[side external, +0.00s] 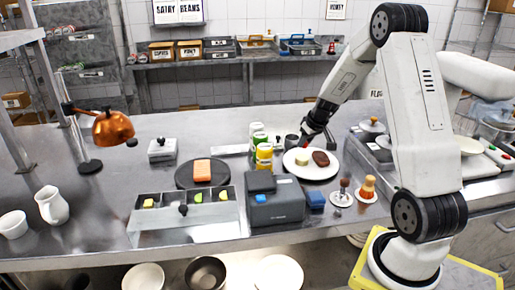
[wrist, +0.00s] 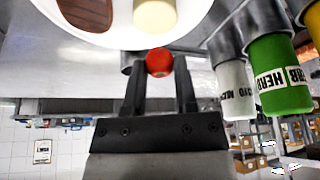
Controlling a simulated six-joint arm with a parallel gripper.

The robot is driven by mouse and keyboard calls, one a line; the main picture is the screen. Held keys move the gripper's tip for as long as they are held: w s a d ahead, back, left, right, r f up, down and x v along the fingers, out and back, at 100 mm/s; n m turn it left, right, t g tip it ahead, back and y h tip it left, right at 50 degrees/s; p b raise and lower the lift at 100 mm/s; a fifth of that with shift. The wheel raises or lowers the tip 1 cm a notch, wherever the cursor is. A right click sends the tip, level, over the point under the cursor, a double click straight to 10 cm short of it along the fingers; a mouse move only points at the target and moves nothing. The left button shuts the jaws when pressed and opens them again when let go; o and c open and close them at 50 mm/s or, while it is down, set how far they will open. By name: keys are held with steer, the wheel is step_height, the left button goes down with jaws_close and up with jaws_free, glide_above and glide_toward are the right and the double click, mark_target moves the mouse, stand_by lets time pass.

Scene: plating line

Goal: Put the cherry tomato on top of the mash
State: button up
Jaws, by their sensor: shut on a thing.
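My gripper (wrist: 159,68) is shut on the red cherry tomato (wrist: 159,61), which sits between its fingertips in the wrist view. The white plate (side external: 318,177) carries the mash, a pale cream cylinder (side external: 302,159), and a brown patty (side external: 321,158). In the wrist view the mash (wrist: 155,14) shows just beyond the tomato, with a gap between them, and the patty (wrist: 88,10) is to its left.
Labelled bottles, one green (wrist: 273,75) and one yellow (side external: 264,156), stand close beside the plate. A dark box (side external: 277,207) is in front of them. A compartment tray (side external: 150,222), a dark round board with an orange block (side external: 202,171) and an orange lamp (side external: 112,128) are further left.

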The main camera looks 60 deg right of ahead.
mark_target(306, 146)
steer(key=shift+w+f, duration=0.1)
steer(key=shift+w+d+f, duration=0.15)
steer(key=shift+w+f, duration=0.05)
steer(key=shift+f, duration=1.6)
steer(key=shift+f, duration=0.1)
steer(key=o, duration=0.9)
steer(key=shift+c, duration=0.2)
steer(key=v, duration=1.2)
